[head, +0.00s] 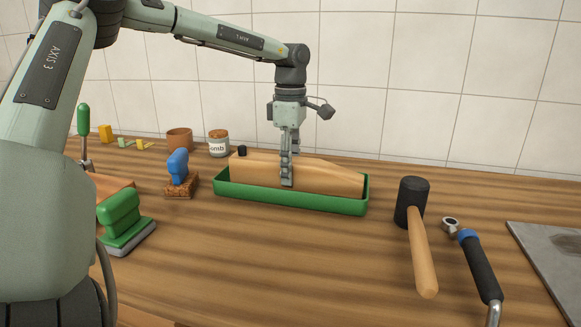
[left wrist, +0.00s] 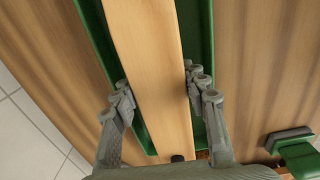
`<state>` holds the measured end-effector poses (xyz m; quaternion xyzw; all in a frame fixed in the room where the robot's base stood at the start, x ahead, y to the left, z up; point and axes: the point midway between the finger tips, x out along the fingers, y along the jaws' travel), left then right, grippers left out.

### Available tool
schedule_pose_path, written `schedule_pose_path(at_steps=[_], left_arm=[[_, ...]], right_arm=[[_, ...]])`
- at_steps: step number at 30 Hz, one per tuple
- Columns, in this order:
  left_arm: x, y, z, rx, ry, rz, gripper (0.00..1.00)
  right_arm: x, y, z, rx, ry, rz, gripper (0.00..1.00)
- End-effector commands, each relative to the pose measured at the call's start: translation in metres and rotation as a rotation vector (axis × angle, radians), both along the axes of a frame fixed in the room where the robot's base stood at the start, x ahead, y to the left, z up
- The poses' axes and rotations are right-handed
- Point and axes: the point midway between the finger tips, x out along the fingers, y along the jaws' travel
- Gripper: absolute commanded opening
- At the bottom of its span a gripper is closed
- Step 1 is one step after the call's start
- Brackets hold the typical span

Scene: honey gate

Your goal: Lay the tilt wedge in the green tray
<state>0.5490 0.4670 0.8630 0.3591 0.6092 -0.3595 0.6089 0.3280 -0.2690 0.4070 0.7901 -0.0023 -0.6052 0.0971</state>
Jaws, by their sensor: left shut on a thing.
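The tilt wedge (head: 325,178) is a long pale wooden piece with a sloping top and a dark knob at its left end. It sits lengthwise within the green tray (head: 300,202), whose front wall hides its lower edge. In the left wrist view the wedge (left wrist: 150,70) lies between the tray's green walls (left wrist: 197,45). My left gripper (head: 287,183) points straight down over the tray and is shut on the wedge, with a finger on each side. The fingers (left wrist: 158,90) also show in the left wrist view. I cannot tell whether the wedge touches the tray floor. My right gripper is not in view.
A black mallet (head: 412,200) and a ratchet-like tool (head: 477,262) lie right of the tray. A blue-handled brush (head: 178,172), a green-handled block (head: 122,220), a jar (head: 218,144) and a brown pot (head: 179,140) stand left. The counter in front of the tray is clear.

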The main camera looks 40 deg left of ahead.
Motion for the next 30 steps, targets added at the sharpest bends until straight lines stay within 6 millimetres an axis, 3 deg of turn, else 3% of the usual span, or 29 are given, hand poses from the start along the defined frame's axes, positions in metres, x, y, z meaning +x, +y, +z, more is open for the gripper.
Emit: schedule_pose_path(at_steps=[30], left_arm=[[0.0005,-0.0001,-0.0072,0.0,-0.002,0.0,0.0]], right_arm=[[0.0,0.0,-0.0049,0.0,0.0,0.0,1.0]])
